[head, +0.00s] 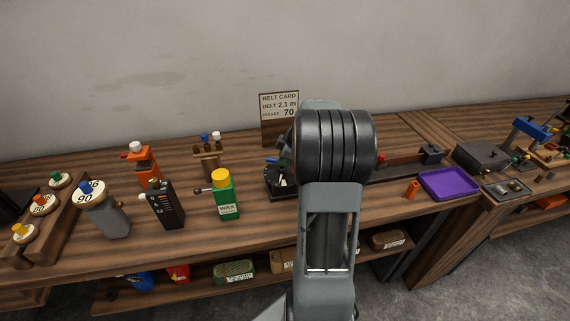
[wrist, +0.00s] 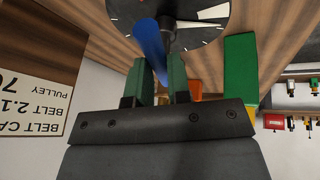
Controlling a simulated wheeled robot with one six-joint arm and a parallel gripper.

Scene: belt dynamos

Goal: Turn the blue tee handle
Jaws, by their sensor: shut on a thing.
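My gripper (wrist: 158,70) has its two green-padded fingers closed on the blue tee handle (wrist: 151,42) in the wrist view. The handle's bar runs down between the fingers, and a grey shaft shows beside it. Behind it is a round dial (wrist: 207,14) with a black and white face, cut off by the top edge. In the head view a bit of the blue handle (head: 271,160) shows left of my arm, above the dark device. My arm hides the gripper and most of the device there.
The belt card (head: 279,118) stands behind my arm. A green wax bottle (head: 227,196), a black box (head: 166,206) and a grey cylinder (head: 104,212) stand to the left. A purple tray (head: 449,184) and an orange cylinder (head: 412,189) are to the right.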

